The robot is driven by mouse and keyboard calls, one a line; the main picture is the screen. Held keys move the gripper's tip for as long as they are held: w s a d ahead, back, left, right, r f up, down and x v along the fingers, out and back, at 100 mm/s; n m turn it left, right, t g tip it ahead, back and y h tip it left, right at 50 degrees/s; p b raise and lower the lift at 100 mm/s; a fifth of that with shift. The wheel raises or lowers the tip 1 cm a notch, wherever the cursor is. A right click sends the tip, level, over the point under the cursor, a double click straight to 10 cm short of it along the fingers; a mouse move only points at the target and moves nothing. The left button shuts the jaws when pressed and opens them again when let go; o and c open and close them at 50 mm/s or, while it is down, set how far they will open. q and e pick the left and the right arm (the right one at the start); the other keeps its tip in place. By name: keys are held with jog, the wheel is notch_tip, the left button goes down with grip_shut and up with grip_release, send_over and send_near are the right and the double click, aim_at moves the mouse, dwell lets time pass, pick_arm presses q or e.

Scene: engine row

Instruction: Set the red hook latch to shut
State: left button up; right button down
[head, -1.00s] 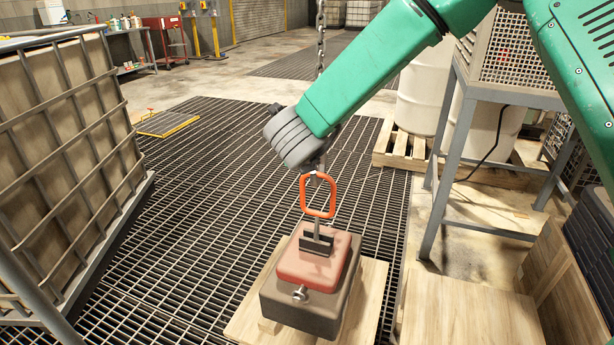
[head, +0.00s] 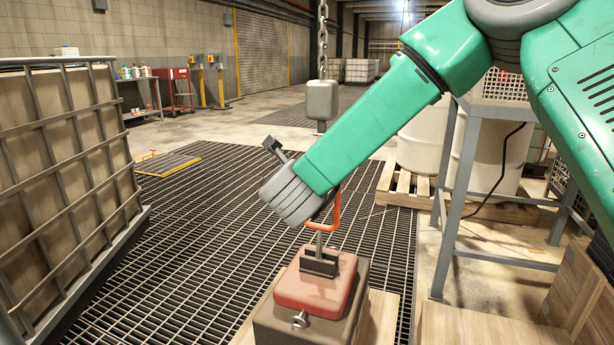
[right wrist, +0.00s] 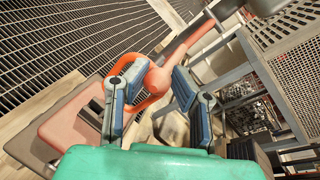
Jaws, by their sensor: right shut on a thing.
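In the head view my right gripper (head: 290,195) is low by the orange ring (head: 337,212), and the arm hides most of the hook. In the right wrist view the red hook latch (right wrist: 158,77) shows as a salmon-red piece between the two blue-grey fingers of my right gripper (right wrist: 156,74). The gripper is shut on it. A red arm of the hook runs up and right from there. Whether the latch is open or shut cannot be told. The ring stands on a red-topped weight (head: 315,285). My left gripper is not in view.
A chain with a grey block (head: 322,99) hangs behind my right arm. A caged tank (head: 75,165) stands at left. A grey metal stand (head: 447,200) and white drums (head: 490,135) are at right. The grating (head: 200,240) between is mostly clear.

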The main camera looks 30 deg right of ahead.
jog(key=shift+f, duration=0.6)
jog(key=c, duration=1.6)
grip_release()
jog(key=shift+o, duration=1.3)
jog(key=shift+w+d+f, duration=0.1)
jog(key=shift+w, duration=0.2)
jog(key=shift+r, duration=0.25)
jog(key=shift+s, duration=0.25)
jog(key=v, duration=1.1)
jog(key=shift+s+a, duration=0.15)
jog(key=shift+a, duration=0.1)
